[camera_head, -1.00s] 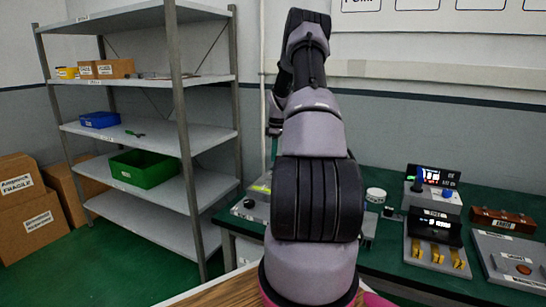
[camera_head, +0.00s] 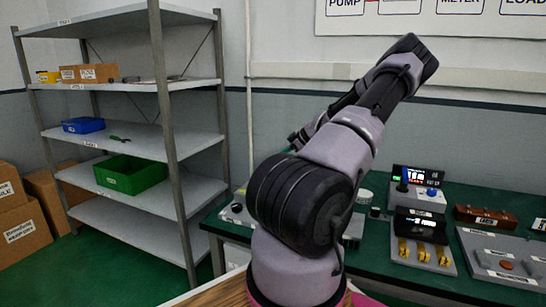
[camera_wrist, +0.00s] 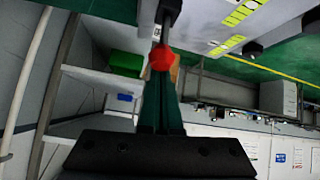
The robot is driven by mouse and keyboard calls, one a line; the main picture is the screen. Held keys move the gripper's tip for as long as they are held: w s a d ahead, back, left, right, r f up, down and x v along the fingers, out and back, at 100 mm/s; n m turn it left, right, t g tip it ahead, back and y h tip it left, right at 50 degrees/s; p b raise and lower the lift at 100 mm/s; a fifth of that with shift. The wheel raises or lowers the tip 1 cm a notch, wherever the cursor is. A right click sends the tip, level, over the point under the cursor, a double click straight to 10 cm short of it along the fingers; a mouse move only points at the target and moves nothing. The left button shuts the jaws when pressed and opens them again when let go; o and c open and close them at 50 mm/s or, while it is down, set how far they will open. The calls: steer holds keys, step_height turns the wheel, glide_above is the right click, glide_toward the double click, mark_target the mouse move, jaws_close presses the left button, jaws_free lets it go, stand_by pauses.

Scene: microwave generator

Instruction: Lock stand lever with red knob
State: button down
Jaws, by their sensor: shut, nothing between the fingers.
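The red knob (camera_wrist: 160,58) shows in the wrist view at the end of a grey metal lever (camera_wrist: 166,18), just beyond the fingertips. My gripper (camera_wrist: 160,84) is shut and points at the knob, with the fingers close together. The knob overlaps the fingertips in the picture, and I cannot tell whether they touch it. In the head view my arm hides the lever, the knob and the gripper's fingers. Part of the grey stand (camera_head: 236,213) shows left of my arm on the green table.
The green bench (camera_head: 385,262) carries a unit with yellow switches (camera_head: 422,253), a box with a blue knob (camera_head: 418,196), a brown block (camera_head: 484,216) and a grey panel (camera_head: 500,262). A metal shelf (camera_head: 130,142) stands at left. Cardboard boxes (camera_head: 20,232) are on the floor.

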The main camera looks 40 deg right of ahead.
steer(key=shift+s+d+f+t+y, duration=0.2)
steer(key=shift+s+d+t+y, duration=0.1)
steer(key=shift+s+t, duration=0.15)
steer(key=shift+s+d, duration=0.1)
steer(key=shift+s, duration=0.1)
steer(key=shift+s+d+f, duration=0.45)
steer(key=shift+s, duration=0.3)
steer(key=shift+s+d+f, duration=0.1)
steer(key=shift+s, duration=0.05)
